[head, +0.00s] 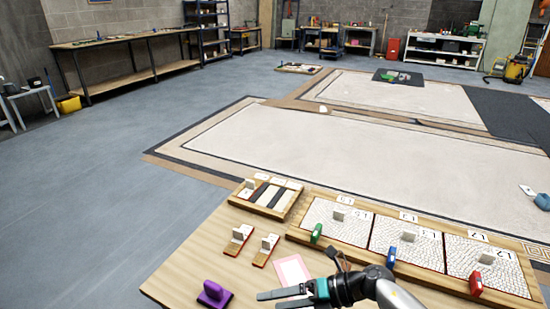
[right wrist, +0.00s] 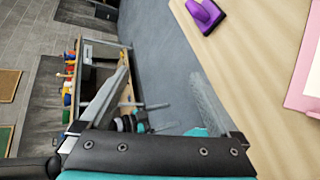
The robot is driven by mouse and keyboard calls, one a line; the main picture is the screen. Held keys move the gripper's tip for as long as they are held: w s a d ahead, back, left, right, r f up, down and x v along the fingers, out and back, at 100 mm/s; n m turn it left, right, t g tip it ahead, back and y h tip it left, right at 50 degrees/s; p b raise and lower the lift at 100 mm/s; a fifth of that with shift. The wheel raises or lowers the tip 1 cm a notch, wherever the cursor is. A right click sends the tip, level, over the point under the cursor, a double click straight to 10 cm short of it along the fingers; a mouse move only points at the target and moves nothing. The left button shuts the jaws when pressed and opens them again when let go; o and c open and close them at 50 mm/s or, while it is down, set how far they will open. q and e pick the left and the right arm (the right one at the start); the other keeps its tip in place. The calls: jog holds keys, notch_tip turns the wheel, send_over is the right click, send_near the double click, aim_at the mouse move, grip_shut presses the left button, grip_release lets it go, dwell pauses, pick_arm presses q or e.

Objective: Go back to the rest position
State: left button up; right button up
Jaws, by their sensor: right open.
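My right gripper (head: 284,298) comes in from the lower right in the head view, just over the front part of the wooden table (head: 184,264). Its two fingers point left and stand apart with nothing between them. In the right wrist view the open fingers (right wrist: 160,80) frame empty space past the table edge, with the floor and a far shelf behind. A pink-bordered card (head: 292,271) lies just beyond the gripper. A purple handled block (head: 213,292) lies left of the fingertips, apart from them. My left gripper does not show.
A wooden frame with three mosaic panels (head: 408,245) lies on the table's right side, with green (head: 316,233), blue (head: 391,257) and red (head: 476,284) handled tools along its front. A small tray (head: 278,212) and two small boards (head: 238,240) lie at the back left. Open floor (head: 90,200) lies left.

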jog(key=s+d+f+m+t+h+p, duration=0.25)
jog(key=d+m+t+h+p, duration=0.2)
jog(key=m, duration=0.65)
jog(key=s+d+f+m+t+h+p, duration=0.1)
jog(key=d+f+m+t+h+p, duration=0.35)
jog(key=m, duration=0.75)
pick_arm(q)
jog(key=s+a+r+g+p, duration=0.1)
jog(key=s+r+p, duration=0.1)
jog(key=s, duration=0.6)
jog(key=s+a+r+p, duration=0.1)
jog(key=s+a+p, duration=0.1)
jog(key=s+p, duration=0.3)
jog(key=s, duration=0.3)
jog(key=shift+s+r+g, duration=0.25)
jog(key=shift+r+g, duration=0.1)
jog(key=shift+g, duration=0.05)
pick_arm(e)
jog(key=s+d+f+m+g+h, duration=0.1)
jog(key=s+d+f+m+g, duration=0.2)
jog(key=s, duration=0.8)
jog(key=s+d+f+m+g+h, duration=0.1)
jog(key=s+d+f+m+g, duration=0.2)
jog(key=s, duration=0.8)
jog(key=s+d+f+m+g+h, duration=0.2)
jog(key=s+m, duration=0.4)
jog(key=s, duration=0.5)
jog(key=shift+d+f+g, duration=0.5)
jog(key=shift+f, duration=0.05)
